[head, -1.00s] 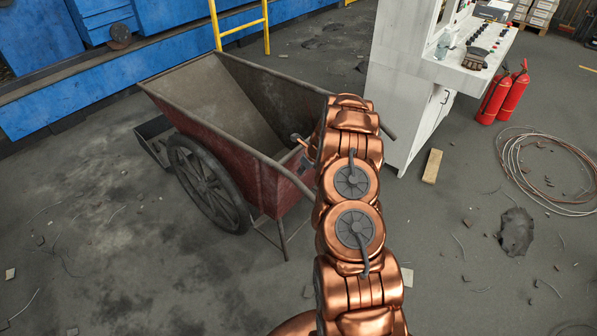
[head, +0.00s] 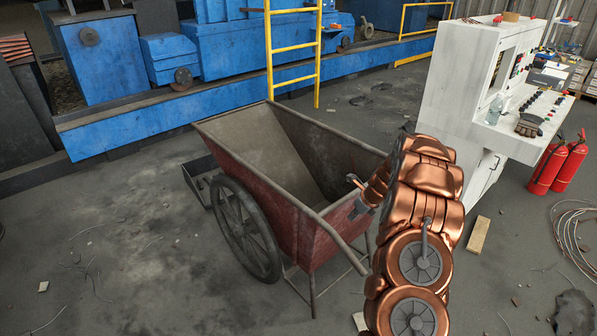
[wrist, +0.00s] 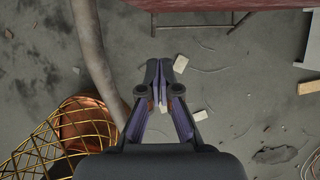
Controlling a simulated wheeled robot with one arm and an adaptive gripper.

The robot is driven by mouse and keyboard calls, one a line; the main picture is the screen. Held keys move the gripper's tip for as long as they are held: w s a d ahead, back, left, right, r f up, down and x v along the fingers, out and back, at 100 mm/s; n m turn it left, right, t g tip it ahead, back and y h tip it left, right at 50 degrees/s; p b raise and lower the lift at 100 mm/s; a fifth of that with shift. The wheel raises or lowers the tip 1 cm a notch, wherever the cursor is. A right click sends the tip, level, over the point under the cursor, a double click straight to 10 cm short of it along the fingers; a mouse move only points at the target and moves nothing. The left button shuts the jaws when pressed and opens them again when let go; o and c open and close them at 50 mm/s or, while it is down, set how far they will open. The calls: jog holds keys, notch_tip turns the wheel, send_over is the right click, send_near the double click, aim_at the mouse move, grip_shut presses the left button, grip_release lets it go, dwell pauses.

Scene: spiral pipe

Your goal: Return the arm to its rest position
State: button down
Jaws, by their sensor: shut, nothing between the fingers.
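My gripper (wrist: 166,66) is in the middle of the wrist view, its dark fingers together at the tips and empty. Below it the wrist view shows grey floor with small light scraps. In the head view my copper arm rises from the bottom, right of centre, in front of the cart's right end. It hides most of the gripper there. The dark red cart (head: 262,190) stands on the floor with its tub open and empty-looking. Its red wall (wrist: 225,4) also crosses the top of the wrist view.
A grey bar (wrist: 91,50), apparently a cart handle, passes left of my gripper. A white control cabinet (head: 452,95) stands right of the arm, with red extinguishers (head: 558,165) beside it. Blue machinery (head: 230,100) and a yellow ladder (head: 293,60) are behind. The left floor is mostly clear.

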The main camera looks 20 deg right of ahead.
jog(key=s+a+r+n+g+y, duration=0.1)
jog(key=s+a+r+n, duration=0.4)
jog(key=a, duration=0.4)
jog(key=s+a+r+n+g, duration=0.1)
jog(key=s+a+r+n, duration=0.2)
jog(key=a+r+n, duration=0.4)
jog(key=s+a+r+n+g+y, duration=0.1)
jog(key=s+a+r+n, duration=0.4)
jog(key=a, duration=0.5)
jog(key=s+a+r+n+g+h, duration=0.1)
jog(key=s+a+r+n, duration=0.25)
jog(key=s, duration=0.25)
jog(key=s+a+r+n+g, duration=0.1)
jog(key=s+a+r+n, duration=0.2)
jog(key=s, duration=0.4)
jog(key=s+n+g+h, duration=0.1)
jog(key=s+n+h, duration=0.1)
jog(key=s+n, duration=0.7)
jog(key=s+a, duration=0.1)
jog(key=s, duration=0.7)
jog(key=shift+s+g, duration=0.2)
jog(key=shift+g, duration=0.1)
